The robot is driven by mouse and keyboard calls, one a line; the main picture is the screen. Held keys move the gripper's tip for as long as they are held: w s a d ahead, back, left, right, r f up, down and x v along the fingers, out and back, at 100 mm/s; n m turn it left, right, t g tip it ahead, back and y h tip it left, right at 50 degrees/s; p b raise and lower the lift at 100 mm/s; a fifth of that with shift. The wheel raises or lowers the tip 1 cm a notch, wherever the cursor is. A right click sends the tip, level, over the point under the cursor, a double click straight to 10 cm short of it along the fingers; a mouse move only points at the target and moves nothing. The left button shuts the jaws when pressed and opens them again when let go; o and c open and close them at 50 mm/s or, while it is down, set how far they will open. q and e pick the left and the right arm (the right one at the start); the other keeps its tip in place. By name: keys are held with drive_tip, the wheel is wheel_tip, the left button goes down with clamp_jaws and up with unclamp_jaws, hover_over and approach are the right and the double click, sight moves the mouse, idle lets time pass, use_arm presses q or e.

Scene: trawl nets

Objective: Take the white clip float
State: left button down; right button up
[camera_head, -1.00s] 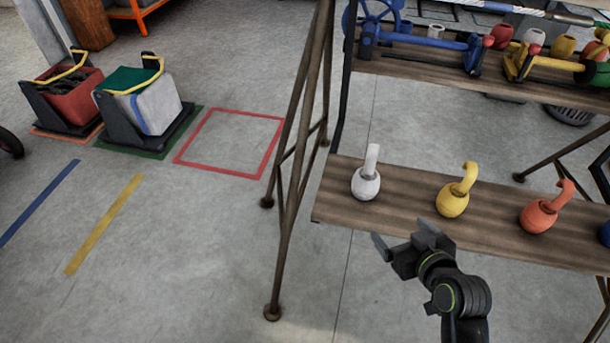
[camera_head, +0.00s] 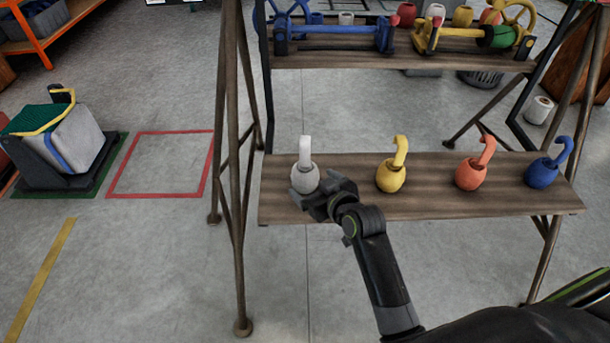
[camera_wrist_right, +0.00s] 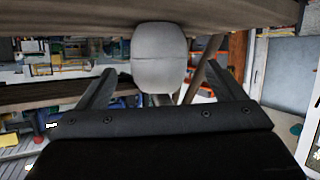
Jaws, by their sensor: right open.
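The white clip float (camera_head: 305,174) has a round body with an upright hook. It stands at the left end of the lower wooden shelf (camera_head: 440,204). My right gripper (camera_head: 318,190) is open at the shelf's front edge, close to the float and partly in front of its lower body. In the right wrist view, the float's white body (camera_wrist_right: 159,57) shows between and beyond the two spread fingers (camera_wrist_right: 162,88). I cannot tell whether the fingers touch it. My left gripper is not in view.
A yellow float (camera_head: 391,178), an orange float (camera_head: 471,174) and a blue float (camera_head: 543,172) stand in a row to the right. The upper shelf (camera_head: 350,60) holds blue and yellow winch-like devices. A wooden frame leg (camera_head: 234,170) stands left of the lower shelf.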

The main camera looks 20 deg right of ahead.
sight(306, 178)
drive_tip(key=x, duration=0.2)
drive_tip(key=b+x, duration=0.1)
drive_tip(key=x, duration=0.1)
drive_tip(key=shift+w+f, duration=0.2)
drive_tip(key=shift+f, duration=0.1)
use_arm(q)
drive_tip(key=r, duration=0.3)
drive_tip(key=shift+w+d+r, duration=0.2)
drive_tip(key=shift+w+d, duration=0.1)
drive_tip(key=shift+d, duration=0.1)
use_arm(e)
drive_tip(key=shift+w, duration=0.35)
drive_tip(key=c, duration=1.1)
